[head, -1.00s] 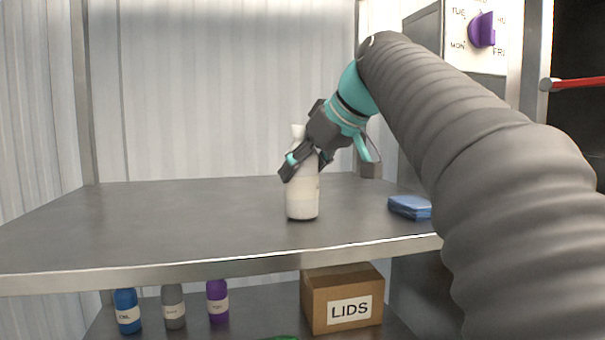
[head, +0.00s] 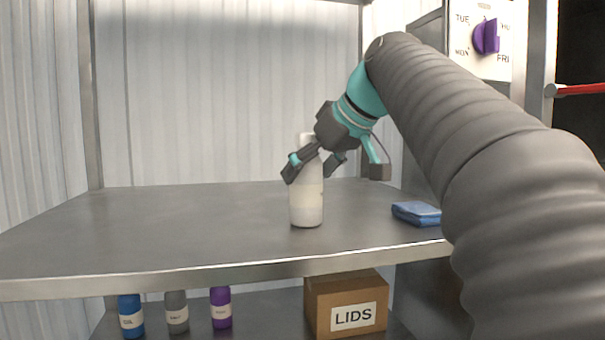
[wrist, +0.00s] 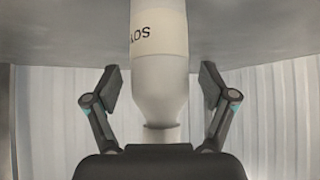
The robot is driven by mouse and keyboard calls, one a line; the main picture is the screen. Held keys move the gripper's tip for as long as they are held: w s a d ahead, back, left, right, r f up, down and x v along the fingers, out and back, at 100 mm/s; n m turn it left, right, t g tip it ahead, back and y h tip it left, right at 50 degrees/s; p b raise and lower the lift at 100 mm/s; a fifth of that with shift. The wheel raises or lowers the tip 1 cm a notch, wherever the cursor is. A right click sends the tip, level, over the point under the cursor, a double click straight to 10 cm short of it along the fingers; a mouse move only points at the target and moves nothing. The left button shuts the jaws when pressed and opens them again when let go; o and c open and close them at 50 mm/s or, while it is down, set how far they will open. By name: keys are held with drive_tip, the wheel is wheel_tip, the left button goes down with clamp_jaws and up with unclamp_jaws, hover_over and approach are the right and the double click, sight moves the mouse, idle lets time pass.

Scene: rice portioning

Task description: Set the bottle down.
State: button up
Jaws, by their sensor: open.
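A white bottle (head: 307,205) stands upright on the grey metal table (head: 150,225), near its front edge and right of the middle. In the wrist view the bottle (wrist: 158,70) appears upside down, with dark lettering that seems to read SOY. My gripper (head: 314,170) is around the upper part of the bottle, coming from the upper right. In the wrist view my gripper (wrist: 157,88) has its two fingers spread, with a clear gap on each side of the bottle. The fingers do not touch it.
A folded blue cloth (head: 416,213) lies on the table at the right. On the shelf below are a blue bottle (head: 130,316), a grey bottle (head: 176,312), a purple bottle (head: 221,308) and a cardboard box (head: 345,305) marked LIDS. The table's left side is clear.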

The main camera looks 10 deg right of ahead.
drive_tip(key=p+v, duration=0.2)
drive_tip(key=v, duration=0.9)
drive_tip(key=shift+s, duration=0.1)
